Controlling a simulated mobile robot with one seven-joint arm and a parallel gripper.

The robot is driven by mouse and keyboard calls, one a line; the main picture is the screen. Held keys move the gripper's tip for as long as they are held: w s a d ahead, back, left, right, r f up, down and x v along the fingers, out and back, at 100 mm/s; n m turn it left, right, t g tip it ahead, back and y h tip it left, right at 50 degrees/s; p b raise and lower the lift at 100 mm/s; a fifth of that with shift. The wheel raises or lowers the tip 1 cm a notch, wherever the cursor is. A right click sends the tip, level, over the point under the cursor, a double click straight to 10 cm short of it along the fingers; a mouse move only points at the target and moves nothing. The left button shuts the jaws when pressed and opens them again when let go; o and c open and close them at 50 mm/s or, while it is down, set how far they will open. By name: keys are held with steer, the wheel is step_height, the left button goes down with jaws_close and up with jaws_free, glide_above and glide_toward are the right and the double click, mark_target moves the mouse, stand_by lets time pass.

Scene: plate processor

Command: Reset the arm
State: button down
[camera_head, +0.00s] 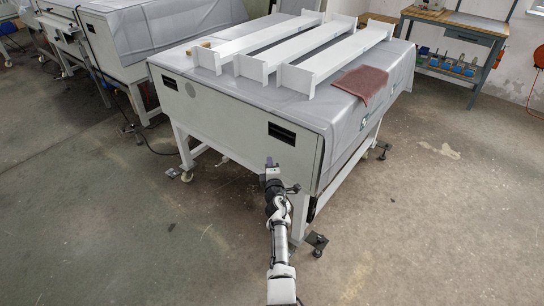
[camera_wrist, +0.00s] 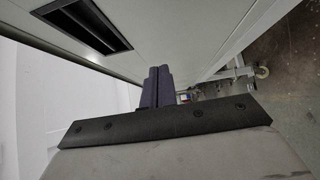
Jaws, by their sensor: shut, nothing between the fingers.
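My gripper (camera_head: 269,162) is at the near face of the plate processor (camera_head: 235,128), close to its right front corner, in the head view. My arm reaches up to it from the bottom of the picture. In the wrist view my gripper (camera_wrist: 157,72) has its two dark fingers side by side, shut and empty. The panel of the machine (camera_wrist: 100,65) fills much of the wrist view. A dark slot (camera_wrist: 90,25) in that panel is at upper left. I cannot tell whether the fingers touch the panel.
White beams (camera_head: 300,47) and a reddish cloth (camera_head: 361,84) lie on the machine's grey cover (camera_head: 345,115). A foot plate (camera_head: 317,241) stands on the floor near my arm. A workbench (camera_head: 456,32) is at the back right. The concrete floor (camera_head: 440,220) is clear on the right.

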steer(key=s+p, duration=0.2)
steer(key=s, duration=0.5)
steer(key=shift+d+f, duration=0.15)
steer(key=shift+d, duration=0.15)
